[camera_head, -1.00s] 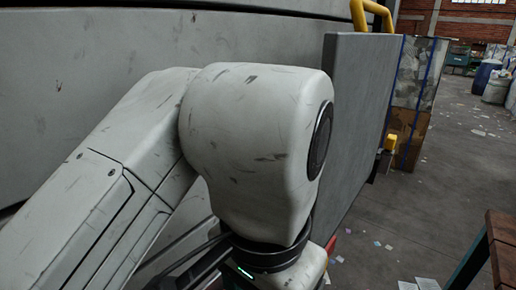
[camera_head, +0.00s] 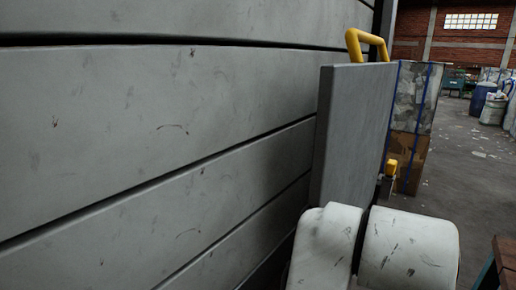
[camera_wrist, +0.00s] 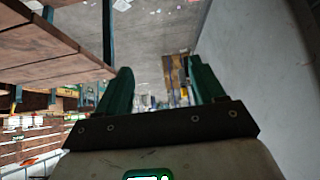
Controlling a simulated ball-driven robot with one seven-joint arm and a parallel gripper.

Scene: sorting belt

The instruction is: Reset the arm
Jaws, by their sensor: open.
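My gripper (camera_wrist: 162,85) shows in the wrist view as two dark green fingers set well apart, open with nothing between them. It is out of sight in the head view. My white, scuffed arm (camera_head: 410,250) shows there only as two rounded link parts at the bottom right, in front of the lower end of a grey upright panel (camera_head: 352,130). The rest of the arm is out of frame.
A large grey slatted wall (camera_head: 150,130) fills the left of the head view. A yellow rail (camera_head: 355,40) rises behind the panel. A wooden bench corner (camera_head: 506,262) is at lower right; wooden planks (camera_wrist: 50,50) show left in the wrist view. Open floor (camera_head: 465,185) lies right.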

